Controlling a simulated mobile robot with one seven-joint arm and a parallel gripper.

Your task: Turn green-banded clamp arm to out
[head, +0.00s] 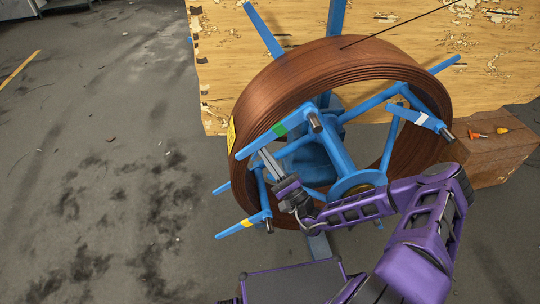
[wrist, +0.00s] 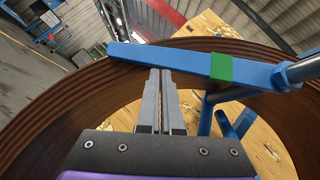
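The green-banded clamp arm (head: 258,143) is a blue bar on the front of the reel, with a green band (head: 280,129) near its pivot. Its free end points to the lower left, across the edge of the copper-brown coil (head: 310,70). In the wrist view the clamp arm (wrist: 160,56) runs across the picture above my fingers, with its green band right of them. My gripper (head: 265,155) is below the clamp arm, its fingers pointing up and left. In the wrist view my gripper (wrist: 161,72) has its fingers together with nothing between them. The tips are close to the bar; contact is unclear.
A wooden panel (head: 225,60) stands behind. A brown box (head: 495,160) with small orange-handled items is at the right. The floor at left is clear.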

